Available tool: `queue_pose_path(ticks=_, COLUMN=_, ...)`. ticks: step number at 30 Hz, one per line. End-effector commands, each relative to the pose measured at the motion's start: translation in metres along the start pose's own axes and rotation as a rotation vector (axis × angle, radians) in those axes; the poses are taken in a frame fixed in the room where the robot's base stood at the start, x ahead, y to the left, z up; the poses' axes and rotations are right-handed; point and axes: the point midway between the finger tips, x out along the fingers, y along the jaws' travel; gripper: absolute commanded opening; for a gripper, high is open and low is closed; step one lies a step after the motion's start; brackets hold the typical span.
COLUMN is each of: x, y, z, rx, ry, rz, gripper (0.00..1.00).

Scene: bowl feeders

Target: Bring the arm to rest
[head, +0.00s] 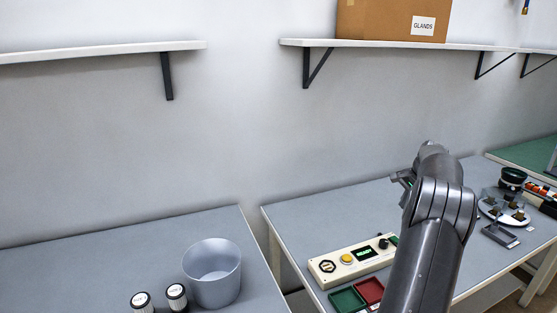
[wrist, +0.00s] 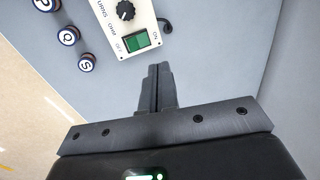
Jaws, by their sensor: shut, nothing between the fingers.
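My gripper shows in the wrist view (wrist: 158,80), its two dark fingers shut together with nothing between them. Its tips appear over the grey bench surface, just below a cream control box (wrist: 125,22) with a black knob and a green switch. In the head view my arm rises from the lower right over the right bench (head: 285,215), bent at its top. The gripper (head: 400,178) is mostly hidden there behind the arm, with a small part showing at the left.
The control box (head: 327,267) lies left of my arm, with a green tray (head: 347,300) and a red tray (head: 370,290) before it. A feeder (head: 511,215) stands right. A grey bin (head: 212,282) and two jars (head: 176,293) are on the left bench. Shelves (head: 400,43) hang above.

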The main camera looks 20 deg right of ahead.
Motion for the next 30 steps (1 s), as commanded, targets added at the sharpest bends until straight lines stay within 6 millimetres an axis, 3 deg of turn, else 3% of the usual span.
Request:
queue_pose_path(ticks=5, x=-0.005, y=-0.005, z=0.009, rx=-0.02, ry=0.002, rz=0.0, gripper=0.0)
queue_pose_path(ticks=8, x=-0.018, y=-0.018, z=0.034, rx=-0.072, ry=0.007, rz=0.001, gripper=0.0)
queue_pose_path(ticks=13, x=-0.055, y=-0.043, z=0.105, rx=-0.227, ry=0.024, rz=0.004, gripper=0.0)
queue_pose_path(ticks=19, x=-0.097, y=-0.054, z=0.196, rx=-0.418, ry=0.043, rz=0.003, gripper=0.0)
queue_pose_path(ticks=26, x=-0.137, y=-0.041, z=0.296, rx=-0.635, ry=0.065, rz=-0.005, gripper=0.0)
queue_pose_path(ticks=30, x=-0.157, y=-0.021, z=0.351, rx=-0.765, ry=0.079, rz=-0.014, gripper=0.0)
